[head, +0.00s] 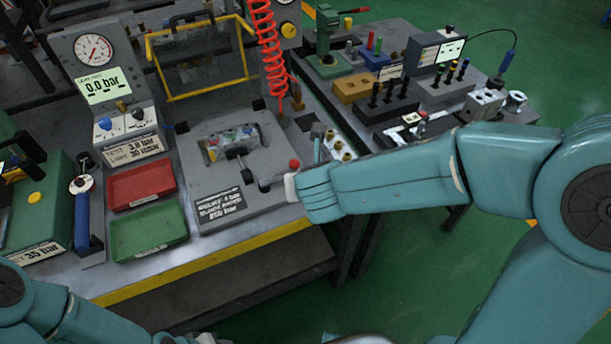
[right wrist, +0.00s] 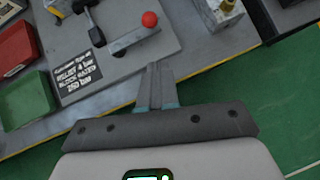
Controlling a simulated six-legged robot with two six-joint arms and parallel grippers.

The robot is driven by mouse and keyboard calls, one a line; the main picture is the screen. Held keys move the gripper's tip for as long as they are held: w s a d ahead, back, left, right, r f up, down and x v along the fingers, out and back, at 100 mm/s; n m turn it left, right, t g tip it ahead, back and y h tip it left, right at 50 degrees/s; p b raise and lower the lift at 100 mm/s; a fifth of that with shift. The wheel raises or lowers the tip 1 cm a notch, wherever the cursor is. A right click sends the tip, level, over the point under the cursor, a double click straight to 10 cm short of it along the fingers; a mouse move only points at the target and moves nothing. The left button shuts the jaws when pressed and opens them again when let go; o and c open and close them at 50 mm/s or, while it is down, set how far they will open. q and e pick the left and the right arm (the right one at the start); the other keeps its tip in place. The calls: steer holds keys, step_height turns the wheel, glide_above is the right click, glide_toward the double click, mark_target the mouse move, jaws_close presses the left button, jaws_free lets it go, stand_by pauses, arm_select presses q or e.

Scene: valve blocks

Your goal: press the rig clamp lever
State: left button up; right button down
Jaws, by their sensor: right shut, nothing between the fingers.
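The rig plate (head: 262,133) is a grey slab on the bench with a valve block (head: 232,140) in its recess. The clamp lever is a grey bar (right wrist: 132,39) with a red ball knob (right wrist: 149,19) at its end; the knob also shows in the head view (head: 294,163). A black handle (head: 237,154) stands beside it on the plate. My right gripper (right wrist: 156,68) is shut and empty. Its fingertips are just on the near side of the lever in the wrist view, apart from it in the picture. In the head view my wrist hides the fingers. My left gripper is out of view.
A red tray (head: 141,185) and a green tray (head: 148,231) lie left of the plate. A gauge stand (head: 105,70) is behind them. Brass-topped fittings (head: 338,147) stand right of the lever. A red coiled hose (head: 268,50) hangs behind the plate.

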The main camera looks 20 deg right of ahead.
steer(key=p+v, duration=0.1)
steer(key=v, duration=0.3)
steer(key=shift+r, duration=0.15)
steer(key=shift+s, duration=0.15)
steer(key=s+a+f+m+g+y, duration=0.1)
steer(key=s+f+m, duration=0.3)
steer(key=f+m, duration=0.6)
steer(key=s+a+f+m+g+y, duration=0.2)
steer(key=s+f+m+g+y, duration=0.1)
steer(key=f+m, duration=0.8)
steer(key=s+a+f+m+g+y, duration=0.2)
steer(key=s+f+m+g, duration=0.1)
steer(key=s+f+m, duration=0.4)
step_height(320, 180, down, 4)
steer(key=m, duration=0.7)
steer(key=shift+r+g, duration=0.25)
steer(key=shift+g, duration=0.05)
